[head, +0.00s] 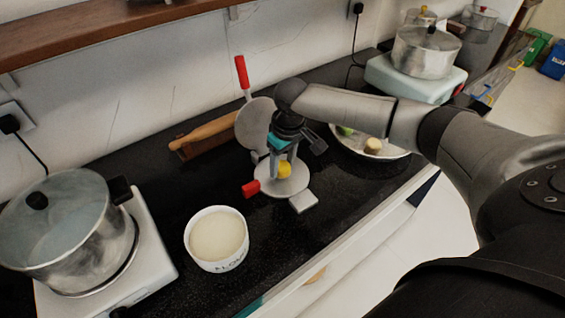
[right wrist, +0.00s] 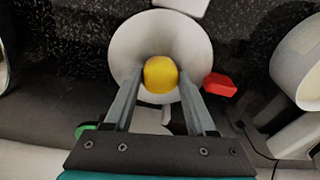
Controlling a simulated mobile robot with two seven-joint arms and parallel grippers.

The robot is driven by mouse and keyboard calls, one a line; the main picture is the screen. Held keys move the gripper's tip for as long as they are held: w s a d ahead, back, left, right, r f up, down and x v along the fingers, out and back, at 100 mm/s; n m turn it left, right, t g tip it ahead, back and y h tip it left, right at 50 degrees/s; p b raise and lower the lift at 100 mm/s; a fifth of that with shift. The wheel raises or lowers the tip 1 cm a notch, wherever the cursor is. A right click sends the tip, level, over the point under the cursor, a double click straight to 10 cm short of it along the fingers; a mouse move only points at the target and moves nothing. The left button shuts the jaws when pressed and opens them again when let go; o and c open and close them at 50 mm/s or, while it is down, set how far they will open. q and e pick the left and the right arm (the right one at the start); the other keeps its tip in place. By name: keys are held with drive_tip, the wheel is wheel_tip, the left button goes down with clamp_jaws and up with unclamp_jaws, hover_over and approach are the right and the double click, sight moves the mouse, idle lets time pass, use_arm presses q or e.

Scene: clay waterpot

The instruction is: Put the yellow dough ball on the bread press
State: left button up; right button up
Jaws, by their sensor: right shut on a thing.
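The yellow dough ball (head: 284,168) is between the fingers of my right gripper (head: 281,165), over the round plate of the bread press. The right wrist view also shows the yellow ball (right wrist: 160,74) between the fingertips (right wrist: 160,80). My right gripper is shut on it. The bread press (head: 296,182) stands open on the black counter, with its upper disc raised behind and a red handle (head: 241,72) pointing up. I cannot tell whether the ball touches the plate. My left gripper is not in view.
A white flour bowl (head: 216,264) stands in front left. A steel pot (head: 62,222) on a white burner is at far left. A plate (head: 391,153) with dough balls lies right, partly behind my arm. A wooden rolling pin (head: 206,132) lies by the wall.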

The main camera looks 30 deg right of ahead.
sight(286, 175)
drive_tip(key=o, duration=1.2)
drive_tip(key=shift+f, duration=0.1)
drive_tip(key=r+p, duration=0.1)
drive_tip(key=r, duration=0.3)
drive_tip(key=s+r+p, duration=0.1)
drive_tip(key=r, duration=0.3)
drive_tip(key=r+p, duration=0.1)
drive_tip(key=r, duration=0.3)
drive_tip(key=shift+s+d+r, duration=0.15)
drive_tip(key=shift+s, duration=0.05)
